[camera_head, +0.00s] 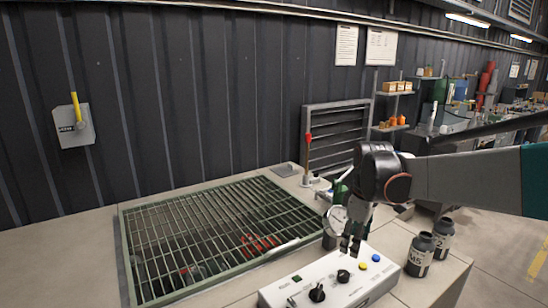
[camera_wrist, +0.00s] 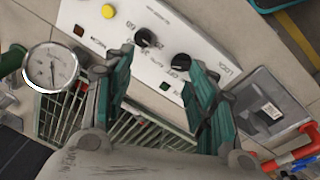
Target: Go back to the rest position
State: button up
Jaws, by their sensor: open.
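My gripper (camera_head: 351,243) hangs above the back edge of a white control panel (camera_head: 284,289) in the head view. In the wrist view my gripper (camera_wrist: 160,85) has its two green fingers spread apart with nothing between them. The control panel (camera_wrist: 190,20) lies beyond the fingertips, with a yellow button (camera_wrist: 108,11), a black knob (camera_wrist: 145,38) and another black knob (camera_wrist: 181,61). The head view also shows a blue button (camera_head: 376,258) on it. I cannot tell the exact gap between fingers and panel.
A round gauge (camera_head: 337,217) stands close beside my gripper. A green-framed grate (camera_head: 190,194) covers an opening at left. Two dark bottles (camera_head: 420,254) (camera_head: 443,236) stand at the right edge. A lever with a red tip (camera_head: 308,150) rises behind. A yellow-handled wall switch (camera_head: 73,125) is at far left.

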jog(key=s+a+r+m+t, duration=0.1)
jog(key=s+r+m+t, duration=0.3)
jog(key=s, duration=1)
jog(key=s+a+f+m+t, duration=0.1)
jog(key=s+f+m, duration=0.2)
jog(key=s+m, duration=0.3)
jog(key=s, duration=0.5)
jog(key=shift+s+m+t, duration=0.3)
jog(key=shift+s+m, duration=0.05)
jog(key=shift+m, duration=0.05)
dwell(0.6)
